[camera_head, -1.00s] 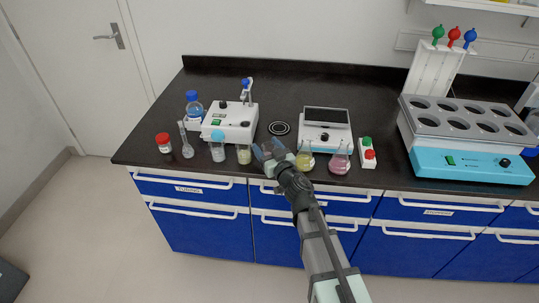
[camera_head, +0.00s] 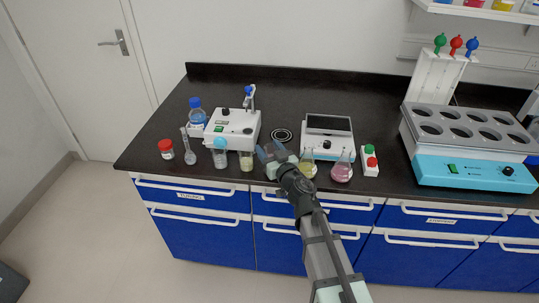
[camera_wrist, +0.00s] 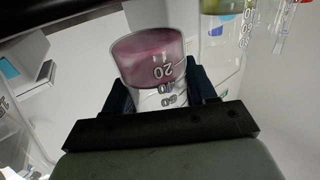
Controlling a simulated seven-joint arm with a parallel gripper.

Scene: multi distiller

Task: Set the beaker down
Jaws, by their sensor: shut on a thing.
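My gripper (camera_head: 272,153) is over the front part of the dark bench, between the beaker with pale yellow liquid (camera_head: 246,161) and the yellow flask (camera_head: 307,166). In the wrist view, my gripper (camera_wrist: 155,95) is shut on a clear beaker (camera_wrist: 152,50) with pink liquid and printed graduations. The beaker sits between the two dark fingers. In the head view the held beaker is mostly hidden by my gripper. I cannot tell whether its base touches the bench.
A pink flask (camera_head: 342,169) stands right of the yellow one. A white balance (camera_head: 327,138) and a stirrer (camera_head: 232,128) stand behind, with a dark round plate (camera_head: 282,135) between. A red-capped jar (camera_head: 166,149) is at the left. The bench behind is clear.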

